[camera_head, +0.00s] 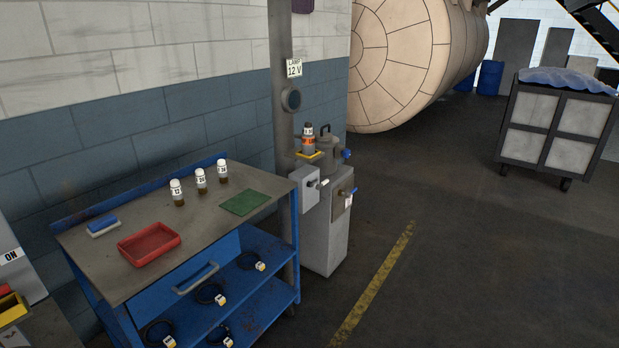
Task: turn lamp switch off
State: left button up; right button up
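At the left edge, a pale panel (14,262) carries an "ON" label (11,255). I cannot tell which of these is the lamp switch or how it is set. Neither gripper is in view.
A blue workbench (110,262) holds a red tray (149,244), a green mat (245,202), a blue brush-like block (102,226) and three bottles (201,181). A grey cabinet (327,235) stands beside it. The floor (460,260) to the right is open, before a wheeled cart (556,132).

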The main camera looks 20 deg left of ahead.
aim_at(319, 187)
jog(key=i+j+u, duration=0.3)
jog(key=i, duration=0.6)
jog(key=i+j+u, duration=0.1)
jog(key=i+u, duration=0.2)
jog(key=i, duration=0.65)
